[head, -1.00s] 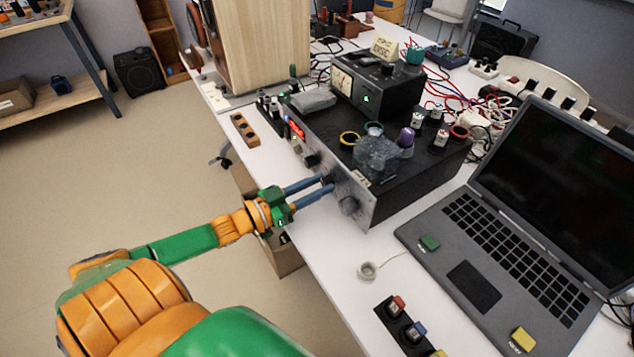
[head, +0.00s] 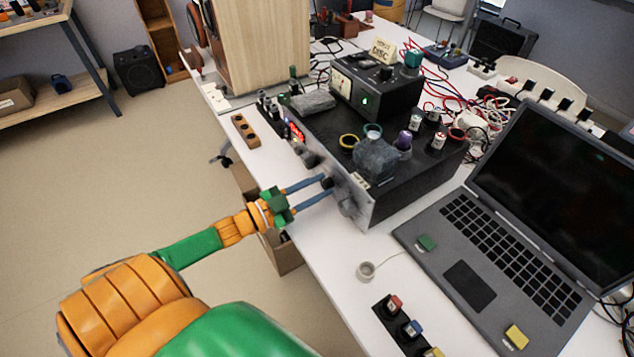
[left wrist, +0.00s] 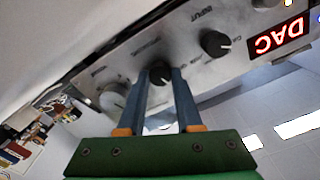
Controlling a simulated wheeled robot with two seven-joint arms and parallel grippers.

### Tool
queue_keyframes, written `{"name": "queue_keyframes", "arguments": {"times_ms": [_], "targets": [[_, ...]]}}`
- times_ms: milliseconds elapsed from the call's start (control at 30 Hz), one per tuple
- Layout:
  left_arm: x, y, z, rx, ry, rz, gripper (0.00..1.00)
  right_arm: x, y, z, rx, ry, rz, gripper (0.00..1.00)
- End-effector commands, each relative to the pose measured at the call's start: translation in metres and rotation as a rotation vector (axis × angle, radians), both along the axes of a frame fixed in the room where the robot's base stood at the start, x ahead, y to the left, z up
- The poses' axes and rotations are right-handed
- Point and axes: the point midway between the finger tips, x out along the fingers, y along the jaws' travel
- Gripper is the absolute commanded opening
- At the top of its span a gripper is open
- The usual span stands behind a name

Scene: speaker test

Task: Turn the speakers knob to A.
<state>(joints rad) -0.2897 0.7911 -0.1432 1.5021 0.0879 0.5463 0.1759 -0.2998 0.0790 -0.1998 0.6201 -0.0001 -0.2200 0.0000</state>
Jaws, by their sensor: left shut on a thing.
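The amplifier (head: 415,178) is a black box with a silver front panel, standing at the table's edge in the head view. A dark round knob (left wrist: 158,74) on that panel sits between the two blue fingers of my left gripper (left wrist: 162,78) in the left wrist view. The gripper is shut on this knob, and it also shows at the panel in the head view (head: 330,185). The lettering by the knob is too blurred to read surely, and its pointer mark is not clear. My right gripper is not in view.
A black knob (left wrist: 215,43) marked INPUT and a red DAC display (left wrist: 277,38) are on one side of the held knob. A grey knob (left wrist: 112,101) is on the other. A laptop (head: 480,240) stands right of the amplifier. A wooden block (head: 245,131) lies on the table.

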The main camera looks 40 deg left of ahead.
Motion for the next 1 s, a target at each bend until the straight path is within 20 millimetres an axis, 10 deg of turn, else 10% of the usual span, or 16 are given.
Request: {"name": "queue_keyframes", "arguments": {"times_ms": [300, 333, 433, 733, 1000], "targets": [[0.0, 0.0, 0.0, 0.0, 0.0, 0.0, 0.0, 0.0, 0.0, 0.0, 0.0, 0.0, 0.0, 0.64], [0.0, 0.0, 0.0, 0.0, 0.0, 0.0, 0.42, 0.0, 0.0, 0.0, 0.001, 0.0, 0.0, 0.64], [0.0, 0.0, 0.0, 0.0, 0.0, 0.0, 0.64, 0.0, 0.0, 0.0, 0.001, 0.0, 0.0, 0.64], [-0.003, 0.001, 0.0, -0.001, 0.001, 0.0, 0.64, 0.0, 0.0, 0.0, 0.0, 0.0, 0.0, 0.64], [-0.05, 0.021, -0.001, 0.0, 0.005, 0.001, 0.64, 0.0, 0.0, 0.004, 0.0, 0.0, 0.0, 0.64]]}}
